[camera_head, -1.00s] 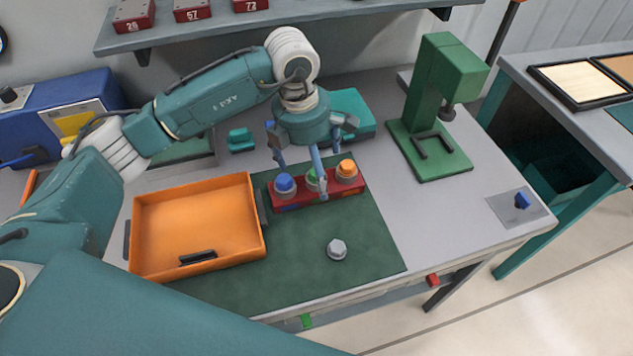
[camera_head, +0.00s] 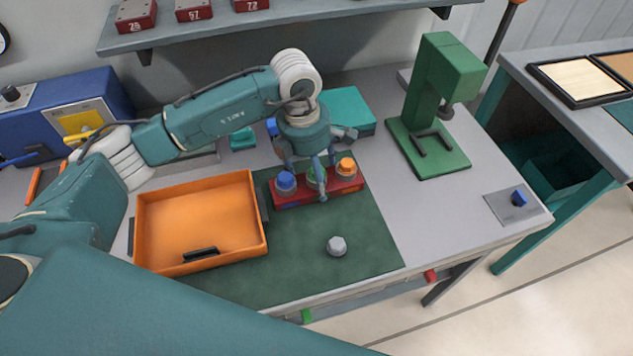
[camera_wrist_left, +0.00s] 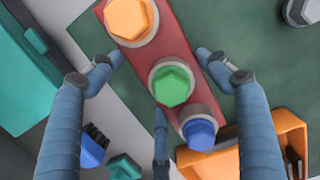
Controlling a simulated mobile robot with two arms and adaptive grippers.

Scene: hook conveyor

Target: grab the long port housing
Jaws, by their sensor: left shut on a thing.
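The long port housing (camera_head: 338,188) is a red bar with three ports capped blue, green and orange. It lies on the green mat (camera_head: 330,282). My left gripper (camera_head: 317,182) is down over its middle, with blue fingers on both long sides. In the left wrist view, the red housing (camera_wrist_left: 181,35) runs diagonally between the fingers of my left gripper (camera_wrist_left: 160,75), and the green cap (camera_wrist_left: 172,86) sits between them. The gripper is shut on the housing; exact finger contact is partly hidden. My right gripper is not in view.
An orange tray (camera_head: 140,213) stands left of the housing. A grey hex piece (camera_head: 337,246) lies on the mat in front. A green press (camera_head: 433,110) stands at right. Teal blocks (camera_head: 350,108) lie behind.

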